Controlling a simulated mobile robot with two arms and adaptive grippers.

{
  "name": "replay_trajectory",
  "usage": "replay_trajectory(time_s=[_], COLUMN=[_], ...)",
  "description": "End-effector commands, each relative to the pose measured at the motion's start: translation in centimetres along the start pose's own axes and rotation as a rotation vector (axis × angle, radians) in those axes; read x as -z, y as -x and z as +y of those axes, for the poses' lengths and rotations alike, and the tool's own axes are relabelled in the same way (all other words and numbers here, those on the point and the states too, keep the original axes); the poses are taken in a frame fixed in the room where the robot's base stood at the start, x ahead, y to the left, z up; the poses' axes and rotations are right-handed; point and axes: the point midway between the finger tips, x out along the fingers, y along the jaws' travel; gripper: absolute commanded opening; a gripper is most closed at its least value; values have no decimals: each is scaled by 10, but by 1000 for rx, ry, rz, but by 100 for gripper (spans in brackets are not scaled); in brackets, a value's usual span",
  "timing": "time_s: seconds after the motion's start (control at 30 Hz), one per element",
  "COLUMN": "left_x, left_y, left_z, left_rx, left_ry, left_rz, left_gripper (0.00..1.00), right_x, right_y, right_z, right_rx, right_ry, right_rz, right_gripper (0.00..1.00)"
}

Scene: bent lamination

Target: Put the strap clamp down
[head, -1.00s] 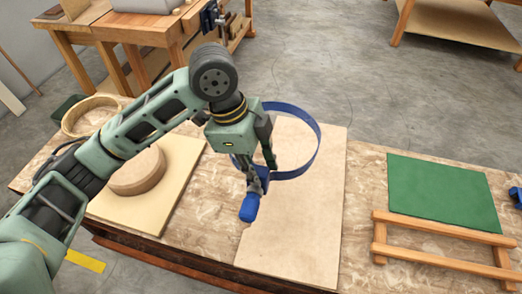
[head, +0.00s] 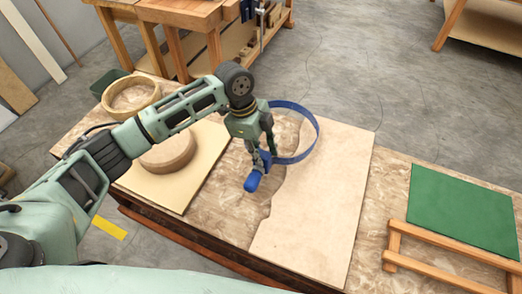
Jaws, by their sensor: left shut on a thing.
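The strap clamp is a blue band bent into an open loop (head: 316,135) with a blue handle (head: 252,182) at its near end. My left gripper (head: 263,160) is shut on the clamp near the handle, its fingers pointing down. The loop reaches to the right of the gripper, over a pale thin board (head: 325,205) on the workbench (head: 228,210). I cannot tell whether the clamp touches the board or hangs just above it. My right gripper is not in view.
A round wooden form (head: 168,153) sits on a pale board (head: 190,190) left of the clamp. A wooden ring (head: 131,112) lies behind it. At the right are a green mat (head: 462,208) and a wooden rack (head: 450,258). Another bench (head: 180,20) stands behind.

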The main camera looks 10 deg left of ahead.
Motion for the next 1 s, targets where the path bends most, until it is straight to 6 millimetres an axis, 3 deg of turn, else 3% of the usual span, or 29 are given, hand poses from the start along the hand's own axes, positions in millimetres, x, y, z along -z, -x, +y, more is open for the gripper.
replay_trajectory(time_s=[0.67,0.7,0.9,1.0], left_x=[-4,-4,-4,-4], left_y=[-17,-18,-17,-17], left_z=[-1,0,-1,-1], left_rx=[4,3,3,3], left_ry=[-1,-1,-1,-1], left_rz=[2,1,1,0], left_gripper=[3,28,45,45], right_x=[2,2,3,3], right_y=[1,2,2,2], right_z=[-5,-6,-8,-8], right_rx=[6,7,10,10], right_ry=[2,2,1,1], right_rz=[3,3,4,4], right_gripper=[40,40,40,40])
